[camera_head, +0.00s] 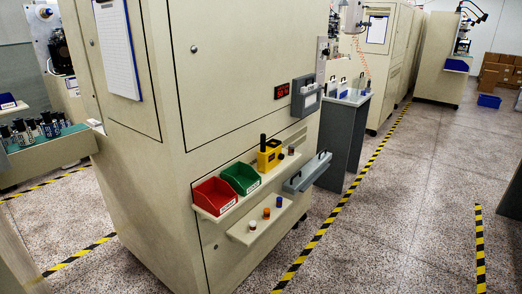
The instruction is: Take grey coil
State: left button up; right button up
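No coil that is clearly grey can be made out. Small coils stand upright on the lower ledge (240,236) of the beige machine: a brown-and-white coil (252,225), an orange coil (266,213) and a blue coil (279,201). A small dull brownish piece (291,150) stands on the upper shelf, right of a yellow device (269,156); its exact colour is hard to tell. Several black-and-white spools (30,130) stand on a green-topped bench at the far left. Neither of my grippers is in view.
A red bin (215,195) and a green bin (241,178) sit on the upper shelf. A grey tray with a handle (307,172) juts from the machine's right. A dark-sided table (343,135) stands behind. Speckled floor (400,220) right of the yellow-black tape is clear.

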aim_at(291, 147)
jog(key=i+l+u, duration=0.3)
jog(key=l+u, duration=0.15)
jog(key=l, duration=0.15)
jog(key=i+l+u, duration=0.2)
jog(key=l+u, duration=0.25)
jog(key=l, duration=0.2)
